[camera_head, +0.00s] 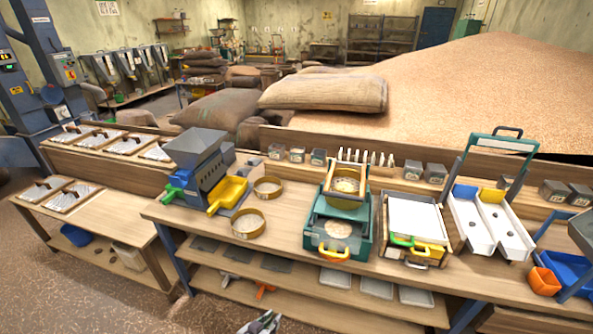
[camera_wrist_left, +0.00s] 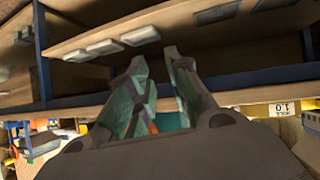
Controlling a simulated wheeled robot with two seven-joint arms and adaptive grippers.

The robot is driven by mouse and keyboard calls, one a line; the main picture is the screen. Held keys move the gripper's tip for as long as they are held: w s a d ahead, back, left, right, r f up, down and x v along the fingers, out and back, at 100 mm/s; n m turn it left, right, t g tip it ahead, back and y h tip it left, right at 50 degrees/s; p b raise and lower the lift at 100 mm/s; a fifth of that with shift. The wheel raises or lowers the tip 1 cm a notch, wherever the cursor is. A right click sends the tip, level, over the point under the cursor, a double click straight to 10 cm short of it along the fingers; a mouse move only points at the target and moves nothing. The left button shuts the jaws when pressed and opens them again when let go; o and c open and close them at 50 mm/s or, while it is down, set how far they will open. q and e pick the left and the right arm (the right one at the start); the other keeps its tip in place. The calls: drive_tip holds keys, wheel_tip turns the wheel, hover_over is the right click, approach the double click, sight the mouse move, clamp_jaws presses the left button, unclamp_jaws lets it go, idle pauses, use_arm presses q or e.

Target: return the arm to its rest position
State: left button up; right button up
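My left gripper (camera_head: 262,322) shows at the bottom edge of the head view, in front of and apart from the workbench (camera_head: 285,230). In the left wrist view, its two fingers (camera_wrist_left: 155,60) stand apart with a gap between them. Nothing clearly shows as held there. The rest of the left arm is cut off below the head view. My right gripper shows in neither view.
The bench carries a grey hopper machine (camera_head: 195,147), a green sieve unit (camera_head: 340,215), a white tray box (camera_head: 412,225) and a white chute (camera_head: 490,222). A lower shelf (camera_head: 300,285) holds flat trays.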

use_arm(q)
drive_tip(key=s+a+f+g+y, duration=0.2)
drive_tip(key=s+a+f, duration=0.35)
drive_tip(key=f, duration=0.25)
drive_tip(key=s+a+f+m+g+y, duration=0.1)
drive_tip(key=s+a+f, duration=0.4)
drive_tip(key=a+f, duration=0.3)
drive_tip(key=s+a+f+g+y, duration=0.2)
drive_tip(key=s+a+f, duration=0.3)
drive_tip(key=f, duration=0.4)
drive_tip(key=s+a+f+n+g+y, duration=0.15)
drive_tip(key=s+f, duration=0.25)
drive_tip(key=s, duration=0.4)
drive_tip(key=s+a+f+g+h, duration=0.1)
drive_tip(key=s+a+f, duration=0.25)
drive_tip(key=s, duration=0.35)
drive_tip(key=s+d+f+n+g, duration=0.1)
drive_tip(key=s+d+f, duration=0.1)
drive_tip(key=s+d, duration=0.3)
drive_tip(key=s, duration=0.3)
drive_tip(key=shift+s+d, duration=0.3)
drive_tip(key=shift+s, duration=0.05)
drive_tip(key=shift+n+g, duration=0.25)
